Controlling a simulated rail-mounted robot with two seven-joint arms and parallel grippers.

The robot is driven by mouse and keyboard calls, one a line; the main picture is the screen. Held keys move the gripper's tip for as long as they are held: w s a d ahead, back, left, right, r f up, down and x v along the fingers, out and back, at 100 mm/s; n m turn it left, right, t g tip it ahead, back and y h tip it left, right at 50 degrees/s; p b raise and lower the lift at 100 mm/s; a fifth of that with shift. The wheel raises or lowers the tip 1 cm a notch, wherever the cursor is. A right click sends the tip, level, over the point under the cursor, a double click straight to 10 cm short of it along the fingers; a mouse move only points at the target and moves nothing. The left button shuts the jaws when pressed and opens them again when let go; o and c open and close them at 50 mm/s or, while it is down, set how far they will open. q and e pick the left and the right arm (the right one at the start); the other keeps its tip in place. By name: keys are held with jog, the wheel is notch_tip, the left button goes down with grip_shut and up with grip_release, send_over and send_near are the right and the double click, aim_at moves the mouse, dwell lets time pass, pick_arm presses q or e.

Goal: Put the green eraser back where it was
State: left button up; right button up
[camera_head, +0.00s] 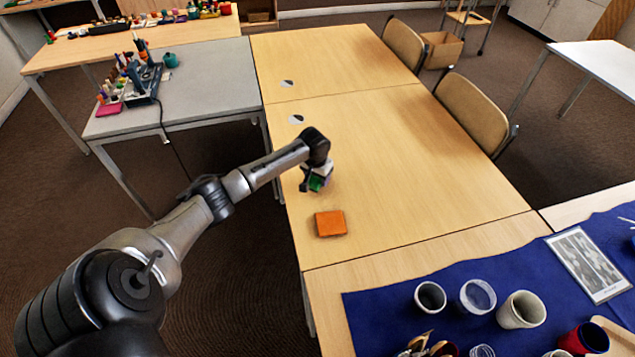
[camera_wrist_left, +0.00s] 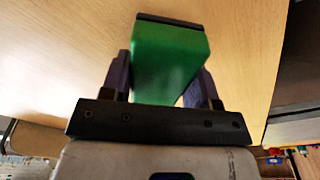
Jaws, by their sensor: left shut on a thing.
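The green eraser (camera_head: 316,183) is a small green block with a dark edge strip. In the left wrist view the green eraser (camera_wrist_left: 168,62) sits between both fingers. My left gripper (camera_head: 314,184) is shut on it, over the near left part of the wooden table (camera_head: 370,150). I cannot tell whether the eraser touches the tabletop. An orange square block (camera_head: 330,223) lies on the table just nearer than the gripper. My right gripper is not in view.
A blue cloth (camera_head: 390,307) at the lower right bears several cups, including a cream one (camera_head: 521,310), and a framed picture (camera_head: 588,264). A grey table (camera_head: 205,85) with pens and tools stands at the left. Chairs (camera_head: 470,110) line the right edge. The wooden table's middle is clear.

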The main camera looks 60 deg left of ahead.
aim_at(315, 178)
pick_arm(q)
notch_tip(315, 178, down, 2)
jog(key=shift+f+b, duration=0.15)
jog(key=shift+b, duration=0.15)
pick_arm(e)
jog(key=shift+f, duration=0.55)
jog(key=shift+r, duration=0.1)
pick_arm(q)
jog(key=shift+f, duration=0.15)
jog(key=o, duration=0.8)
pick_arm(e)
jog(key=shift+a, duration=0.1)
pick_arm(q)
jog(key=r+p, duration=0.1)
jog(key=r, duration=0.2)
jog(key=r+p, duration=0.1)
jog(key=r, duration=0.3)
jog(key=s+r+p, duration=0.1)
jog(key=r, duration=0.2)
jog(key=shift+d+r+p, duration=0.3)
jog(key=shift+r, duration=0.1)
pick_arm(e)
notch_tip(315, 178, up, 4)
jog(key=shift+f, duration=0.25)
pick_arm(q)
jog(key=shift+s+d+r, duration=0.1)
jog(key=shift+r, duration=0.65)
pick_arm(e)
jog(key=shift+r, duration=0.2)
